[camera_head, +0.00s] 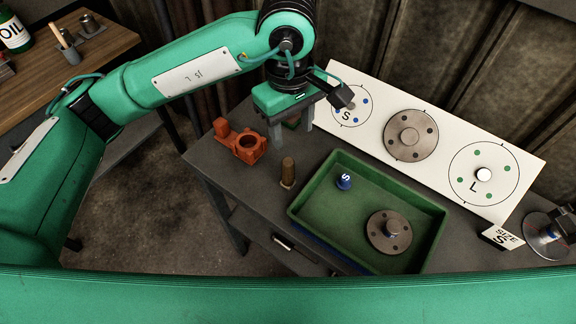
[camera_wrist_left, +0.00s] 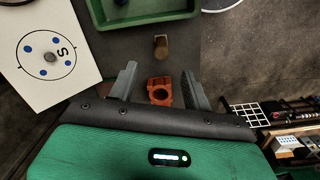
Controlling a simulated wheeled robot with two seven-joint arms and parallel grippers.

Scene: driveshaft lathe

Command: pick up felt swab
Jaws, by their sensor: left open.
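In the left wrist view the cylinder (camera_wrist_left: 160,46) shows beyond the fingers. My left gripper (camera_head: 290,128) is open and empty above the table, behind the cylinder and apart from it. In the wrist view the open fingers (camera_wrist_left: 158,80) have an orange fixture between them in the picture, lower down. My right gripper is not in view.
The orange fixture (camera_head: 247,146) stands left of the cylinder. The green tray (camera_head: 322,222) holds a flanged disc (camera_head: 389,232) and a blue "S" piece (camera_head: 344,182). A white board (camera_head: 440,135) lies behind.

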